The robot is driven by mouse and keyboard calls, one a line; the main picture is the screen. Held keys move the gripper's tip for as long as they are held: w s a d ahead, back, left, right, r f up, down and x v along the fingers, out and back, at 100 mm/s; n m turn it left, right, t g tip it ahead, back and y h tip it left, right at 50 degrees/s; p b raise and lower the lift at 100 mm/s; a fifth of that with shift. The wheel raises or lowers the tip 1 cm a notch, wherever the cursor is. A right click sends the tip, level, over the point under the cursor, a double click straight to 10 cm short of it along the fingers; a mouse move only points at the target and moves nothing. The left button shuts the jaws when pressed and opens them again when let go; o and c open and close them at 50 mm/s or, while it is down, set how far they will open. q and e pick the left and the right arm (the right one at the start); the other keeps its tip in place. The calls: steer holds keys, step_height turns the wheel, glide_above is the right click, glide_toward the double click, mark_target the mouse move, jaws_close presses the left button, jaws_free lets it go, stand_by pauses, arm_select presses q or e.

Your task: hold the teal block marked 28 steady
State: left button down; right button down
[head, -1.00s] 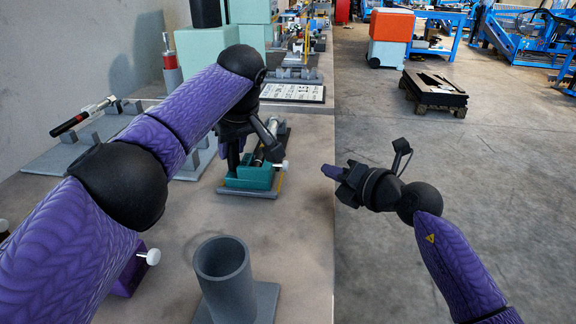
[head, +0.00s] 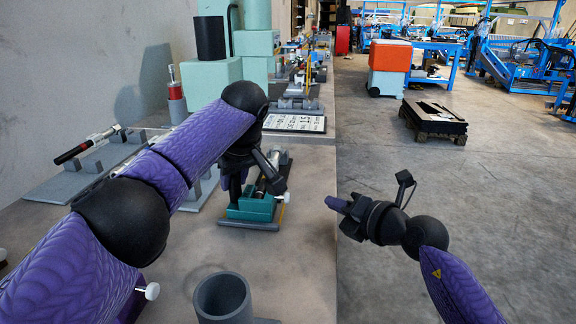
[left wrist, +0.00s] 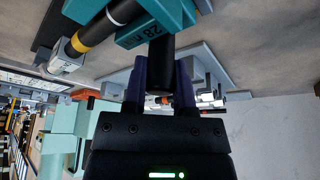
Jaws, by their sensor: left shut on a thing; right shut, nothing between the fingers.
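The teal block marked 28 (head: 250,208) stands on a flat plate on the bench in the head view. In the left wrist view the teal block (left wrist: 150,32) shows its number at the top. A dark rod with a yellow band (left wrist: 98,28) lies along it. My left gripper (head: 235,188) is over the block's left side. In the left wrist view its purple fingers (left wrist: 161,78) are shut on a black upright part at the block. The exact contact is partly hidden. My right gripper (head: 334,203) is shut and empty, beyond the bench's right edge.
A grey cup-like tube (head: 222,298) stands at the front of the bench. A grey plate with a red-and-black tool (head: 84,150) lies at the left. A printed board (head: 295,123) and mint boxes (head: 257,43) are behind. The floor at right is clear nearby.

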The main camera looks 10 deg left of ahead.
arm_select(q)
steer(key=shift+c, duration=1.7)
jaws_free()
